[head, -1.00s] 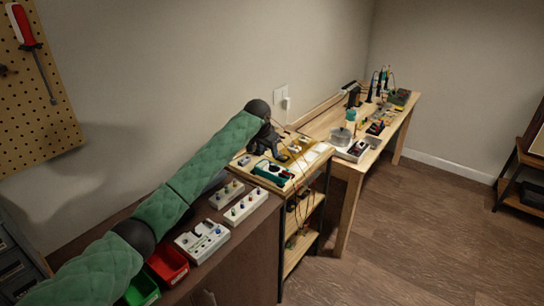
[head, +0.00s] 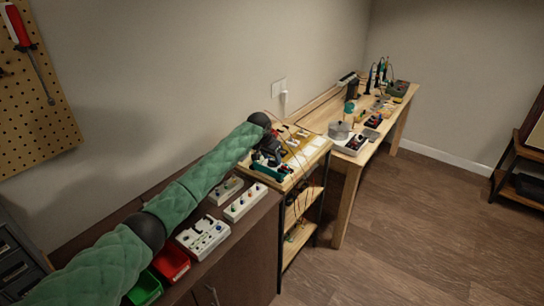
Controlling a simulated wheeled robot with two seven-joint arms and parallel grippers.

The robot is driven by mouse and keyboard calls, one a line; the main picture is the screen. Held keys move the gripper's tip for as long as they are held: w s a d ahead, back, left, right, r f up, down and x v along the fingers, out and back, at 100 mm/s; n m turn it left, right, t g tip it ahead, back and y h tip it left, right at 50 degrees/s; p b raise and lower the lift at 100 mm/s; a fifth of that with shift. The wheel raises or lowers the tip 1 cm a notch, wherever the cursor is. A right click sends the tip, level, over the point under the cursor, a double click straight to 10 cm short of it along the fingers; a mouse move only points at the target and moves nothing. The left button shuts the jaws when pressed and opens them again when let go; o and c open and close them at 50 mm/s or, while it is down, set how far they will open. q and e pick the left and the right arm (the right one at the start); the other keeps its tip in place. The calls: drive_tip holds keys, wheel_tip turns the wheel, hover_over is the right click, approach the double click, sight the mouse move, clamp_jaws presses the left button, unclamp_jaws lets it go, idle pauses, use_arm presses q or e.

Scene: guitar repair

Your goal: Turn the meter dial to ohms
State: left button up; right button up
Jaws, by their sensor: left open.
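The meter (head: 270,174) is a small teal-edged device lying on the wooden top of the small shelf unit. My left arm reaches in from the left, and its dark left gripper (head: 272,156) is over the meter, covering much of it. The jaws are open. I cannot tell whether the fingers touch the meter. The dial and its setting are too small and covered to make out. My right gripper is not in view.
Thin leads hang over the front of the shelf unit (head: 318,147). White boxes with knobs (head: 245,202) and red (head: 170,263) and green (head: 145,288) bins stand on the dark cabinet. A long workbench (head: 352,167) with tools stands beyond.

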use_arm(q)
drive_tip(key=shift+w+f, duration=0.2)
drive_tip(key=shift+f, duration=0.35)
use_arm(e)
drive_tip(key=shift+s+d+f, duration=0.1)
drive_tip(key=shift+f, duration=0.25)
use_arm(q)
drive_tip(key=shift+s+d+r, duration=0.1)
drive_tip(key=c, duration=0.7)
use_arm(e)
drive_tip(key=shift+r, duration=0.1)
